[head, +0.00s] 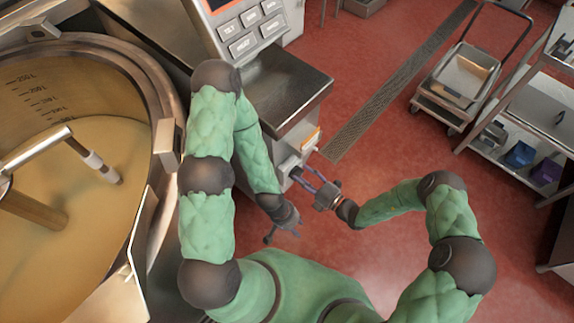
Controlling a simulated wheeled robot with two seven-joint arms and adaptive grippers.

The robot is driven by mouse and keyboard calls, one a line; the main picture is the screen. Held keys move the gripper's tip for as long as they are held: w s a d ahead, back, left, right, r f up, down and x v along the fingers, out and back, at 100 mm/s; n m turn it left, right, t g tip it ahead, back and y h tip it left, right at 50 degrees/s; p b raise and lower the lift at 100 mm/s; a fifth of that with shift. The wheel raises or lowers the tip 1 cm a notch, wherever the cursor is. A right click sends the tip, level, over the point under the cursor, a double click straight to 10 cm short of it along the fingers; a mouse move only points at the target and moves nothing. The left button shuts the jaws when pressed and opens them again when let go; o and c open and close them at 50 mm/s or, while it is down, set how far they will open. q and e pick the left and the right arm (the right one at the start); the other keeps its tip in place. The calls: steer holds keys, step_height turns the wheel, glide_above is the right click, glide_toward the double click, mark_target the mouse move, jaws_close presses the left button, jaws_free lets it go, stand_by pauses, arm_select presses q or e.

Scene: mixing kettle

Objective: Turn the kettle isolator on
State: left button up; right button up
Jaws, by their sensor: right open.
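The kettle isolator appears to be the small grey box (288,167) on the right side of the steel console by the kettle. Its handle and on/off marking are too small to read. My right gripper (303,174) is open, with its two fingers spread and pointing left at the box. Its fingertips are at or very close to the box; I cannot tell whether they touch. My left gripper (281,238) hangs lower, below the box, with its fingers apart and nothing seen between them. The mixing kettle (165,110) stands at left.
A control panel (250,25) with buttons sits on the steel console (285,85). An orange-edged label (311,139) is above the box. A floor drain (400,80), a trolley (465,75) and a shelf rack (520,150) stand right. Red floor between is clear.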

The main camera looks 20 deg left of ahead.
steer(key=v, duration=0.6)
steer(key=shift+d+p, duration=0.35)
steer(key=shift+p, duration=0.1)
steer(key=shift+s, duration=0.1)
steer(key=s+d+f+n+g+h, duration=0.3)
steer(key=s+n+g, duration=0.3)
steer(key=s+n, duration=0.3)
steer(key=s+d+f+n+g+h, duration=0.25)
steer(key=s+n+g+h, duration=0.2)
steer(key=s+n, duration=0.4)
steer(key=s+d+f+n+h, duration=0.2)
steer(key=d+n+h, duration=0.2)
steer(key=d+n, duration=0.5)
steer(key=w+d+r+n+t+h, duration=0.1)
steer(key=w+n+t, duration=0.3)
steer(key=n, duration=0.7)
steer(key=shift+w+d+r+t, duration=0.25)
steer(key=shift+w+r+t, duration=0.1)
steer(key=shift+w+r, duration=0.35)
